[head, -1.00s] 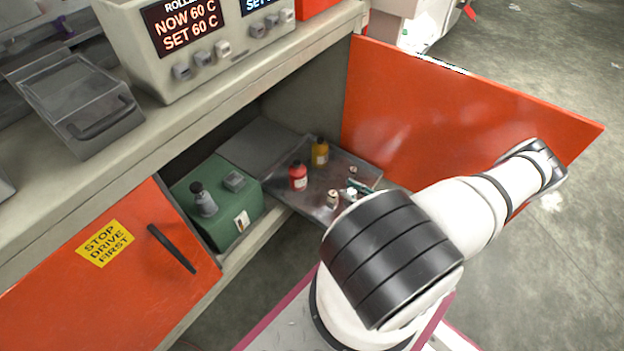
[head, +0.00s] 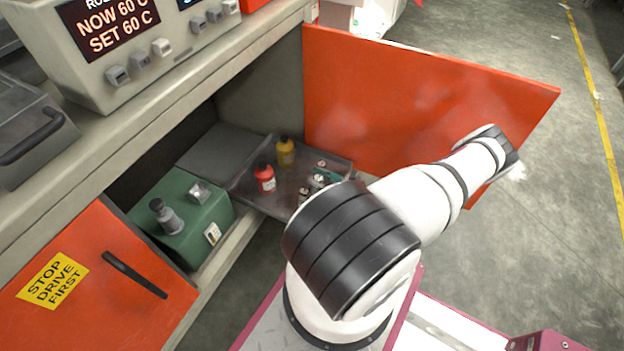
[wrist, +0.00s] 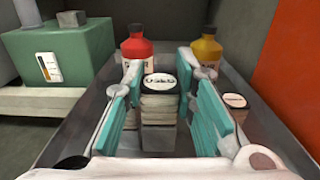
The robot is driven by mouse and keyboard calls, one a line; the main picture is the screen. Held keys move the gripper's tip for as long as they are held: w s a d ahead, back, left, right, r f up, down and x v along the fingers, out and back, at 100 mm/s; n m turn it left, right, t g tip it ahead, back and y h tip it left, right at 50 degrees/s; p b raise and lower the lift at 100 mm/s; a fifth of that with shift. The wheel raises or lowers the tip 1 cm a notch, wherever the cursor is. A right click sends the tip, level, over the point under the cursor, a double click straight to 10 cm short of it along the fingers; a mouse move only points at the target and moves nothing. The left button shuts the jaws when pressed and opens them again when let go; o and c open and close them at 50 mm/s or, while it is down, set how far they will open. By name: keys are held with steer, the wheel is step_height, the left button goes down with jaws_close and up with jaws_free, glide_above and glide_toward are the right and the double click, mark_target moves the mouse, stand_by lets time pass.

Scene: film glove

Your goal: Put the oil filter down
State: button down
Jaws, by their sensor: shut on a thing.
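My gripper (wrist: 162,98) has its two teal fingers either side of a pale, ribbed filter with a dark top and a white oval label, which I take to be the oil filter (wrist: 160,84). It is shut on the filter, which is upright over the metal tray (wrist: 66,128). I cannot tell whether its base touches the tray. In the head view my gripper (head: 319,181) is small and partly hidden by my arm, over the right part of the tray (head: 283,204). A similar item with a pale label (wrist: 235,101) stands right of the fingers.
A red bottle (head: 265,179) and a yellow bottle (head: 285,153) stand on the tray, beyond the filter in the wrist view. A green box (head: 186,218) is left of the tray. The open orange door (head: 420,105) bounds the right side, and the worktop (head: 180,82) overhangs the cabinet.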

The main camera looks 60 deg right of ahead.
steer(key=shift+w+d+f+b, duration=0.4)
steer(key=shift+w+f, duration=0.15)
steer(key=shift+f, duration=0.1)
steer(key=shift+w+d+f+b, duration=0.3)
steer(key=shift+w+f+b, duration=0.2)
steer(key=shift+f, duration=0.1)
steer(key=shift+w+d+f+b, duration=0.35)
steer(key=shift+w+f, duration=0.2)
steer(key=shift+f, duration=0.1)
steer(key=shift+f, duration=0.15)
steer(key=c, duration=1.3)
jaws_free()
